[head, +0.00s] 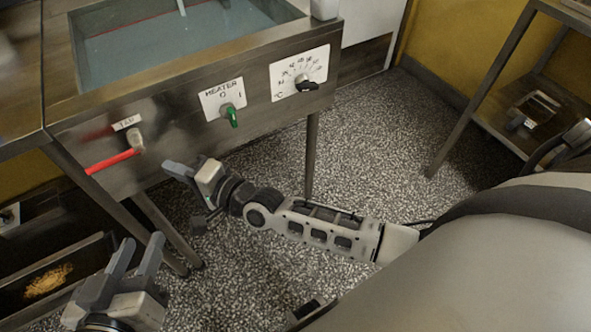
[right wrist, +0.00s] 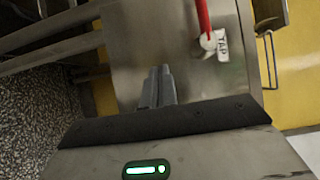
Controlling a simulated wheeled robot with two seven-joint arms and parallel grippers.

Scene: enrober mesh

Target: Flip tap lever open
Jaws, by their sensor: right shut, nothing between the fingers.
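The red tap lever (head: 112,161) sticks out from a pale valve body (head: 135,139) on the steel machine's front panel, under a TAP label (head: 126,123). It points left and slightly down in the head view. In the right wrist view the lever (right wrist: 203,15) runs up out of the top edge, above the TAP label (right wrist: 222,46). My right gripper (head: 167,166) is shut and empty, to the right of and slightly below the valve, apart from it. Its closed fingers (right wrist: 160,72) show in the right wrist view. My left gripper (head: 142,242) is open and empty at lower left.
Right of the tap on the panel are a green heater knob (head: 231,115) and a black temperature dial (head: 306,84). An open basin (head: 180,45) is above. A tray (head: 20,275) with yellowish bits lies at lower left. Steel table legs (head: 311,155) stand on the speckled floor.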

